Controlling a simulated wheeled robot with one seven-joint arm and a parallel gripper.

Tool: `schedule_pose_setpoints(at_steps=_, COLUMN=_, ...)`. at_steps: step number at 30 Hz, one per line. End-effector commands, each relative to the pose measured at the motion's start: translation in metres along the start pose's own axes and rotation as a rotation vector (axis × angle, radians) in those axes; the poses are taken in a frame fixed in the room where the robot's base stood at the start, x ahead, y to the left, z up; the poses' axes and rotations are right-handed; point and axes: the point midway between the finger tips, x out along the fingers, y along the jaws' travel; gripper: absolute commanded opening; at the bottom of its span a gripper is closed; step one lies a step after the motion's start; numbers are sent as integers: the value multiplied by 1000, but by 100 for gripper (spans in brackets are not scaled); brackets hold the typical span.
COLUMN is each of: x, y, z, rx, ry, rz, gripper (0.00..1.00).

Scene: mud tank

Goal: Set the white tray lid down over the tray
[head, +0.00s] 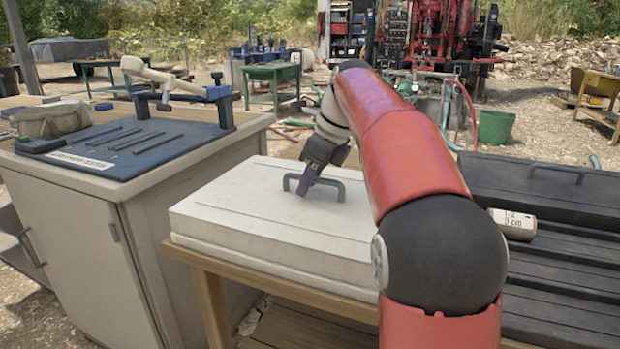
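The white tray lid (240,215) is a broad pale slab with a dark bar handle (335,184) on top. It lies level on the wooden table. A thin pale band (270,276) shows under its front edge, seemingly the tray's rim; the rest of the tray is hidden. My gripper (305,187) points down at the left part of the handle, its dark fingers overlapping the bar. The fingers line up in this view, so I cannot tell whether they are closed on it. My red arm covers the lid's right side.
A cabinet (70,225) with a dark tool board (140,145) stands close on the left. Dark slatted boxes (560,255) and a pale labelled cylinder (513,224) are on the right. A wooden table edge (240,268) runs along the front. Open gravel lies behind.

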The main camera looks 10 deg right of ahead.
Motion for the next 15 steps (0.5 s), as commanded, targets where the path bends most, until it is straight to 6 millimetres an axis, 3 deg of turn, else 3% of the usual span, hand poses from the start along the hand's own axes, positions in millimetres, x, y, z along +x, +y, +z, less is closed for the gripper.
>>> schedule_pose_setpoints(at_steps=8, x=-4, y=0, z=2, rx=0, ry=0, rz=0, gripper=34)
schedule_pose_setpoints(at_steps=15, x=-45, y=-1, z=5, rx=0, ry=-1, rz=-3, gripper=34)
